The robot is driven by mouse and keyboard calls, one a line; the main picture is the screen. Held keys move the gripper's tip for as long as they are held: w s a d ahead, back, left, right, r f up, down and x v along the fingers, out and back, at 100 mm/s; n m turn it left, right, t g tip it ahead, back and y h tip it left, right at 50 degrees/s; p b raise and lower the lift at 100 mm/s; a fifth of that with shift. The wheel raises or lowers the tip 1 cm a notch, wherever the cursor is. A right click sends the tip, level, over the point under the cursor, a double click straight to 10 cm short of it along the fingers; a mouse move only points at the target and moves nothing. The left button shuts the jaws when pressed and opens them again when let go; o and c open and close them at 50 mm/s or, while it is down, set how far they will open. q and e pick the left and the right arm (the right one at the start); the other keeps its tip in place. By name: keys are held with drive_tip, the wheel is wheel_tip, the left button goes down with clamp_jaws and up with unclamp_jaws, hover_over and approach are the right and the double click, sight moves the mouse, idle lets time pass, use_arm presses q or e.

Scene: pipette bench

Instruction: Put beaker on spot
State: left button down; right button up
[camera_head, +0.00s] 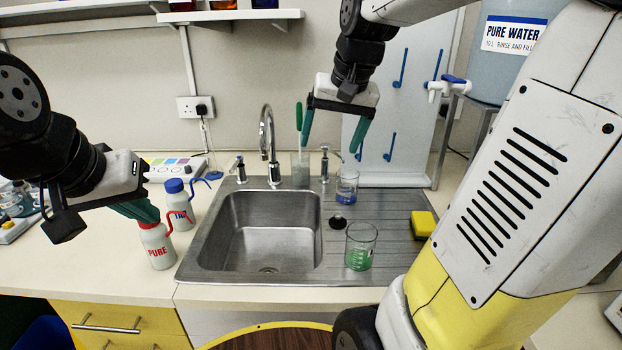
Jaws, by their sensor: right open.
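A clear beaker with green liquid (361,247) stands upright on the ribbed metal drainboard (385,214), right of the sink bowl. A second beaker with blue liquid (347,188) stands farther back on the drainboard. My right gripper (331,150) is open and empty, fingers pointing down, in the air behind the sink area and apart from both beakers. My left gripper (148,213) is at the left, its teal fingers seen edge-on just by the top of the white PURE bottle (157,248); whether they touch it is unclear. I cannot make out a marked spot.
The sink bowl (268,232) and tap (267,140) are left of the beakers. A black plug (337,222) lies between the beakers, and a yellow sponge (423,224) lies to their right. A blue-capped bottle (179,208) stands near my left gripper. A pegged drying board (392,135) stands behind.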

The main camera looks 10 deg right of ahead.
drive_tip(key=s+a+f+n+t, duration=0.1)
drive_tip(key=s+a, duration=0.1)
drive_tip(key=s, duration=0.4)
drive_tip(key=s+a+f+n+t+y, duration=0.1)
drive_tip(key=s+a+f+n, duration=0.1)
drive_tip(key=s, duration=0.4)
drive_tip(key=shift+s+a, duration=0.4)
drive_tip(key=shift+a, duration=0.1)
drive_tip(key=shift+d, duration=0.1)
